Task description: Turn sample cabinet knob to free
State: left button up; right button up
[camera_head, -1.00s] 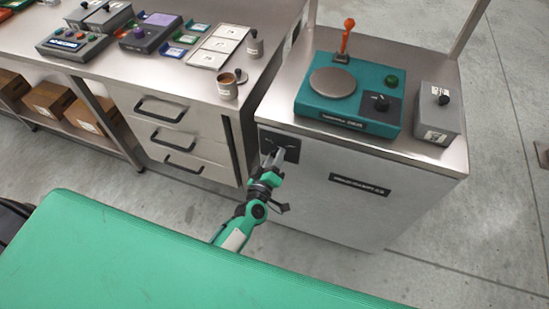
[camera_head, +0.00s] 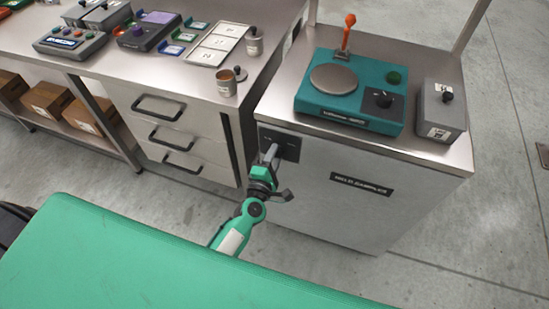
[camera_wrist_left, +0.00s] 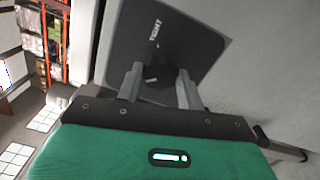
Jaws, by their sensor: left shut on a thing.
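The sample cabinet (camera_head: 330,215) is a grey metal box with a dark label on its front. A black knob plate (camera_head: 291,148) sits at the upper left of that front. My left gripper (camera_head: 271,154) is at the plate, shut on the knob, which the fingers mostly hide. In the left wrist view the dark plate (camera_wrist_left: 185,45) carries a white word that seems to read TIGHT. The two grey fingers of my left gripper (camera_wrist_left: 159,78) stand either side of the knob there. The knob's pointing direction is not clear. My right gripper is not in view.
A teal weigher (camera_head: 328,100) and a grey switch box (camera_head: 440,108) stand on the cabinet top. To the left is a bench with drawers (camera_head: 180,125) and a metal cup (camera_head: 227,84). A green surface (camera_head: 150,260) fills the near left. Open floor lies right.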

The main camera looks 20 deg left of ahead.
pick_arm(q)
jog(key=shift+n+b, duration=0.55)
jog(key=shift+n, duration=1.55)
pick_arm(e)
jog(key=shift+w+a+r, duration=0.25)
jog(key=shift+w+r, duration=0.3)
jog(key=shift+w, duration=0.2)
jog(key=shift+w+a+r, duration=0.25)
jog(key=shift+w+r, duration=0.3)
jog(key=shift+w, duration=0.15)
pick_arm(q)
jog(key=o, duration=1)
jog(key=s+b, duration=0.2)
jog(key=s, duration=1.2)
jog(key=shift+a, duration=0.25)
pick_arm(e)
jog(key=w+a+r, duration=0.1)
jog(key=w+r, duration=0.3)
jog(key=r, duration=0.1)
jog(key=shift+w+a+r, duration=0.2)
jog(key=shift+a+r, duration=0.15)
pick_arm(q)
jog(key=shift+w, duration=0.1)
